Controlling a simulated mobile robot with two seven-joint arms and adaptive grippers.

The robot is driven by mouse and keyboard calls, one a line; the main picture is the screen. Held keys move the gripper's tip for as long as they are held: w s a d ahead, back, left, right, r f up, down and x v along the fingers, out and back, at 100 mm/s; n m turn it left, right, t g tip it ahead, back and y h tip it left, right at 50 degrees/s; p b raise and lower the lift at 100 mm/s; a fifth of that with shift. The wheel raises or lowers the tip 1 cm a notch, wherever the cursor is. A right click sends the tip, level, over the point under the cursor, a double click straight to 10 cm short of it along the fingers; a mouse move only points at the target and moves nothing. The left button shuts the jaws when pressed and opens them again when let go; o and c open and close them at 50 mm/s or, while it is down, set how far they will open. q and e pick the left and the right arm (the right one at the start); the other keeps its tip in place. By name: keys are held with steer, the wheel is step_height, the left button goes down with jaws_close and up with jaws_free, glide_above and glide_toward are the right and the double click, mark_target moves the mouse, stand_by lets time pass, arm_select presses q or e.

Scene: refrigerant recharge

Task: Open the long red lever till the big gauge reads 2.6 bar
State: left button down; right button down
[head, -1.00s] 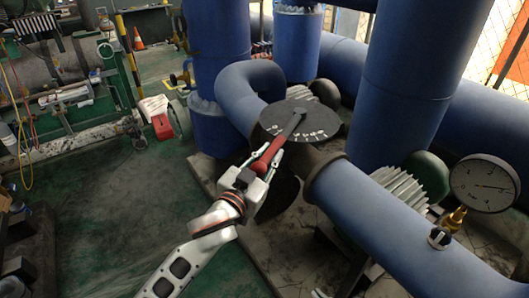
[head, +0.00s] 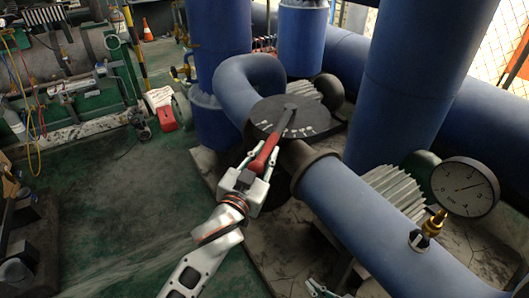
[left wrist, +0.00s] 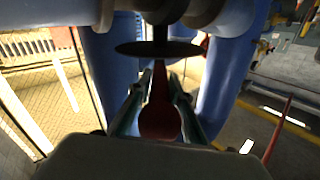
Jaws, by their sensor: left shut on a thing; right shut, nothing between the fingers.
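The long red lever (head: 266,150) reaches from the hub of a round dark plate (head: 268,117) with pale marks, on the blue pipe. My left gripper (head: 262,160) is shut on the lever's red handle, which also shows between the fingers in the left wrist view (left wrist: 159,118). Fingertips of my right gripper (head: 322,289) show at the bottom edge, shut and empty, apart from the lever.
The large blue pipe (head: 365,205) runs down to the right beside the lever. A thick upright blue pipe (head: 415,80) stands behind it. Green floor (head: 120,215) at the left is open. A red and white object (head: 163,110) lies farther back.

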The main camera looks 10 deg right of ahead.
arm_select(q)
steer(key=shift+d+r, duration=0.1)
steer(key=shift+r, duration=0.05)
steer(key=c, duration=1.8)
jaws_free()
steer(key=shift+c, duration=0.2)
steer(key=v, duration=1.2)
